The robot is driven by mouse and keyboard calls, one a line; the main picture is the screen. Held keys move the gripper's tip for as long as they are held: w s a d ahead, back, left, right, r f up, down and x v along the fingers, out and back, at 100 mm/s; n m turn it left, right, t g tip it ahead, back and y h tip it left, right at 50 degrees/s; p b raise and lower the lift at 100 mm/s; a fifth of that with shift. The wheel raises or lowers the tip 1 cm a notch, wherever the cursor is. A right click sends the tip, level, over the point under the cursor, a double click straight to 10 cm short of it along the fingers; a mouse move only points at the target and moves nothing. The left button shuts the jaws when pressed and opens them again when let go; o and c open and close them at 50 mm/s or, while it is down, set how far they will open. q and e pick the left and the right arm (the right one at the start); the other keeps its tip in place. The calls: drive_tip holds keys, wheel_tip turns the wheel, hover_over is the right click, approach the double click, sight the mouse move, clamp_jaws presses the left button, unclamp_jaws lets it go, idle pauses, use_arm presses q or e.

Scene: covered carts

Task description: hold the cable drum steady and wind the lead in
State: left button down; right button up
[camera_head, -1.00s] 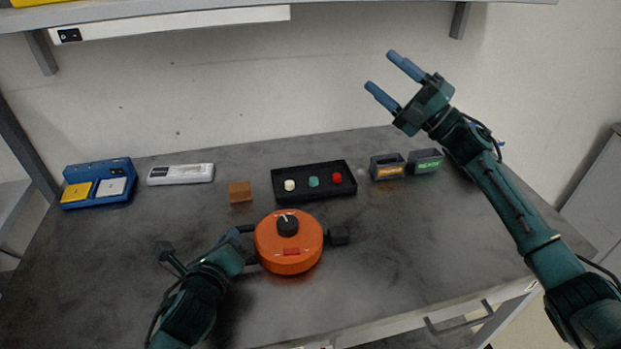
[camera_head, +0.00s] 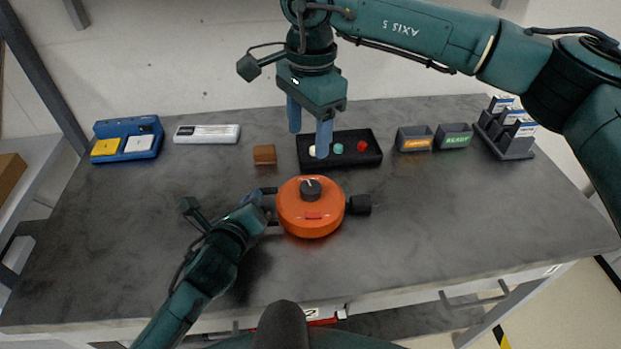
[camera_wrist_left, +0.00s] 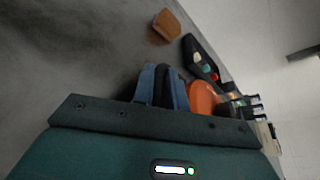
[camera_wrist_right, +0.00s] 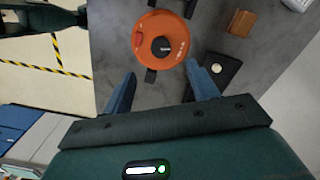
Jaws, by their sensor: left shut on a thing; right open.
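The orange cable drum (camera_head: 307,220), with a dark top knob (camera_head: 311,189), sits mid-table. A black stub (camera_head: 358,204) sticks out on its right. It also shows in the right wrist view (camera_wrist_right: 143,37). My left gripper (camera_head: 267,206) is at its left side, shut on what looks like a dark part of the drum; the fingers (camera_wrist_left: 160,88) hide most of that part. My right gripper (camera_head: 309,145) is open and empty, pointing down above and behind the drum, in front of the black tray in the picture. I cannot make out a loose lead.
Behind the drum are a black tray (camera_head: 372,158) with three coloured buttons and a brown block (camera_head: 264,154). A blue case (camera_head: 126,151) and white strip (camera_head: 207,134) lie left; grey bins (camera_head: 414,138) and a card rack (camera_head: 505,143) stand right. The right front of the table is clear.

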sight(311, 186)
use_arm(q)
drive_tip(key=shift+f, duration=0.1)
use_arm(e)
drive_tip(key=f, duration=1.2)
drive_tip(key=shift+w+d, duration=0.1)
drive_tip(key=shift+d, duration=0.1)
drive_tip(key=c, duration=1)
drive_tip(key=shift+m, duration=1.5)
drive_tip(key=o, duration=1)
wheel_tip(311, 186, up, 12)
